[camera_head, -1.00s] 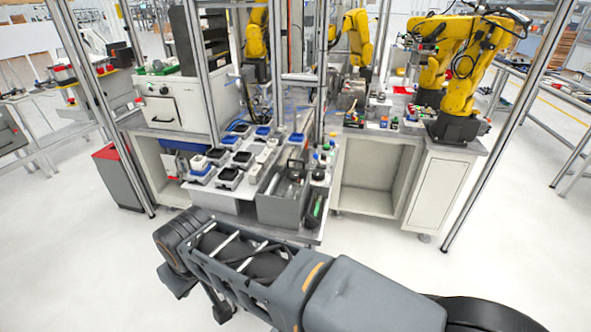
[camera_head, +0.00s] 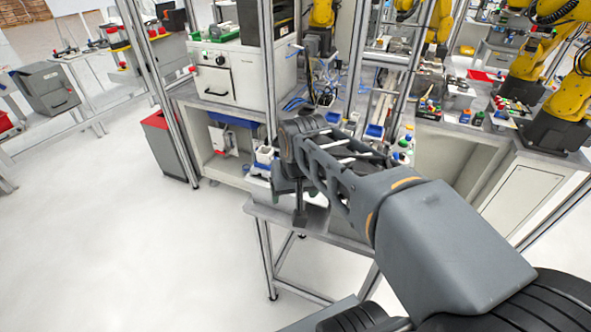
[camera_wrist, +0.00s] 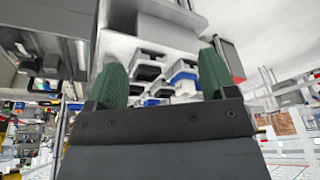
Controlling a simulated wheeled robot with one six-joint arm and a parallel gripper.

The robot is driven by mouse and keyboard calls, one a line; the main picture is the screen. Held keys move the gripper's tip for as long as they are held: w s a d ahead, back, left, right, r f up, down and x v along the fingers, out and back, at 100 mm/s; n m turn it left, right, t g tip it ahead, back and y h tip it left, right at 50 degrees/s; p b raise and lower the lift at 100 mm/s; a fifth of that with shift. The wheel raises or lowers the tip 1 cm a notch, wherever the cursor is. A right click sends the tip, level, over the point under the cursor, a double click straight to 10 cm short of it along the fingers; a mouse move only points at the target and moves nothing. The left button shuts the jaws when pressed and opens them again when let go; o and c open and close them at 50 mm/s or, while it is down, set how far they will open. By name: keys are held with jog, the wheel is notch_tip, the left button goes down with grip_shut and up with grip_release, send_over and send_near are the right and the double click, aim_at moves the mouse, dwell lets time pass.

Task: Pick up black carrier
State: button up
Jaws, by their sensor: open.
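My gripper (camera_wrist: 162,76) is open, with its two green fingers apart and nothing between them in the wrist view. Beyond the fingertips, black carriers (camera_wrist: 147,72) sit in pale holders on a light work surface (camera_wrist: 160,32). A blue-edged holder (camera_wrist: 185,76) with a white part is beside them, between the fingers in the picture but farther away. In the head view my arm covers most of the carrier area, and the gripper hangs over the near side of the bench (camera_head: 345,223). I cannot tell which carrier is meant.
A white cabinet machine (camera_head: 240,75) stands on the bench at the back left. A metal frame post (camera_head: 268,70) rises close behind my arm. Yellow robot arms (camera_head: 540,60) stand at the right. The floor at the front left is clear.

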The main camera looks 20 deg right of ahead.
jog(key=o, duration=0.4)
jog(key=w+d+m, duration=0.1)
jog(key=w, duration=0.2)
jog(key=w+d+r+m+g, duration=0.1)
jog(key=w, duration=0.1)
jog(key=w+d+r+m, duration=0.1)
jog(key=w, duration=0.2)
jog(key=shift+w+d+r+m+g, duration=0.25)
jog(key=shift+w+d+m+g, duration=0.05)
jog(key=shift+w+d+g, duration=0.1)
jog(key=w+d+f+m+g, duration=0.1)
jog(key=w+d+f+m, duration=0.1)
jog(key=w+d+m, duration=0.4)
jog(key=f, duration=0.2)
jog(key=w+f+n, duration=0.1)
jog(key=f, duration=0.1)
jog(key=a+f+n, duration=0.1)
jog(key=f, duration=0.1)
jog(key=shift+w+b, duration=0.2)
jog(key=shift+b, duration=0.1)
jog(key=shift+f+p, duration=0.45)
jog(key=shift+f, duration=2.85)
